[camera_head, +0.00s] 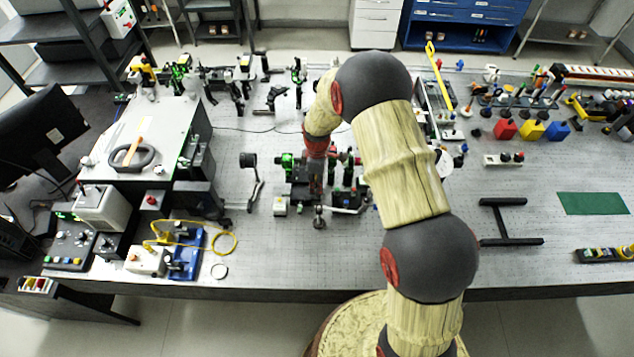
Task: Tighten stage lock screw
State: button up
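A stage assembly (297,190) of small dark, green and red parts stands on the grey perforated bench near the middle of the view. My arm arches over the bench from the front. My gripper (316,187) points down into this assembly, among its parts. It is small and partly lost against the dark parts, so I cannot tell whether its fingers are open, shut or touching anything. The lock screw cannot be picked out at this size.
A white-topped box (150,130) with a dark ring stands left. Red, yellow and blue blocks (531,130), a green mat (592,203) and a black H-shaped bar piece (507,222) lie right. Optics mounts (297,75) stand behind. Bare bench lies in front of the assembly.

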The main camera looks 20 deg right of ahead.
jog(key=shift+c, duration=1.1)
grip_shut()
